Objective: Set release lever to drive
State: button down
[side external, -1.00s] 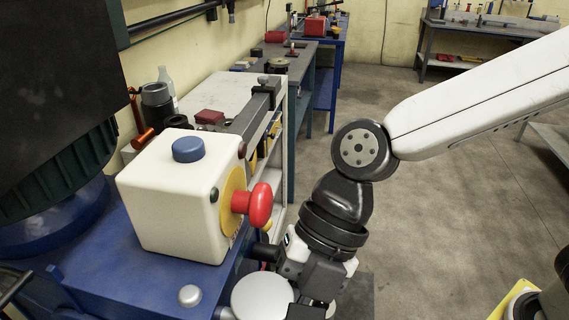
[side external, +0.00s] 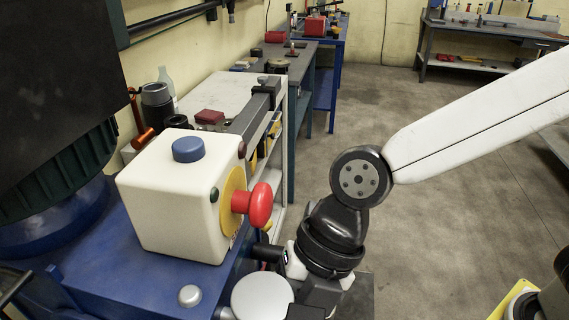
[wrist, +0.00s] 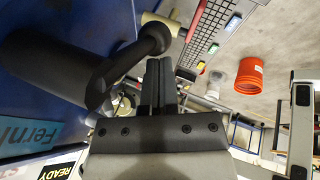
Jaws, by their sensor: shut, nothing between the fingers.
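In the wrist view a black lever (wrist: 118,72) extends from a thick dark cylinder (wrist: 48,68) and ends in a rounded knob (wrist: 153,39). I take it as the release lever; no setting mark beside it is readable. My gripper (wrist: 160,68) is shut and empty, its two dark fingers together just right of the lever. I cannot tell whether they touch it. In the side view my wrist is at the bottom centre and the fingertips are not visible there.
A cream control box (side external: 170,205) with a red mushroom button (side external: 259,204) and blue cap (side external: 188,149) stands on the blue bench (side external: 130,290), left of my wrist. A pale round disc (side external: 262,299) is close by. An orange bucket (wrist: 249,76) stands on the floor. Open floor lies right.

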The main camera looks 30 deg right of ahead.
jog(key=shift+w+d+f, duration=0.25)
jog(key=shift+d+f, duration=0.05)
jog(key=shift+f, duration=0.25)
jog(key=shift+w+d+f+n+t+h, duration=0.15)
jog(key=shift+w+d+f+t+h, duration=0.15)
jog(key=shift+t+h, duration=0.4)
jog(key=shift+w+d+f+n+t+h, duration=0.2)
jog(key=shift+w+f+t+h, duration=0.1)
jog(key=shift+t+h, duration=0.35)
jog(key=shift+d, duration=0.1)
jog(key=s+r, duration=0.4)
jog(key=r, duration=0.5)
jog(key=shift+s, duration=0.2)
jog(key=shift+f, duration=0.1)
